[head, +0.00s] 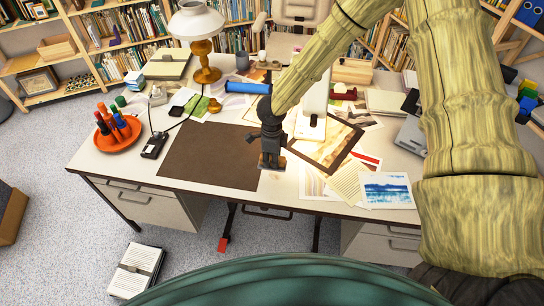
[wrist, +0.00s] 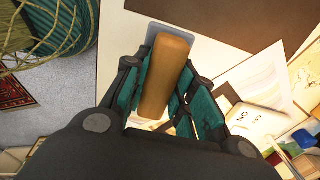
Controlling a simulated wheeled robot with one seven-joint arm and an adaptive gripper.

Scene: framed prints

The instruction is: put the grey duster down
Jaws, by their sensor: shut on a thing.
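My gripper (head: 271,157) is over the front part of the desk, by the right edge of the brown desk mat (head: 212,158). In the wrist view my gripper (wrist: 170,95) is shut on the grey duster (wrist: 165,75), a block with an orange-brown back and a blue-grey pad showing at its far end. In the head view the duster is mostly hidden by the fingers. The pale desk top (head: 110,160) shows below it in both views. I cannot tell whether the duster touches the desk.
A framed print (head: 338,145), loose papers and a blue seascape picture (head: 387,190) lie right of my gripper. A lamp (head: 204,75), a blue roll (head: 247,87) and an orange tray (head: 118,142) of pens stand behind and left. The brown mat is mostly bare.

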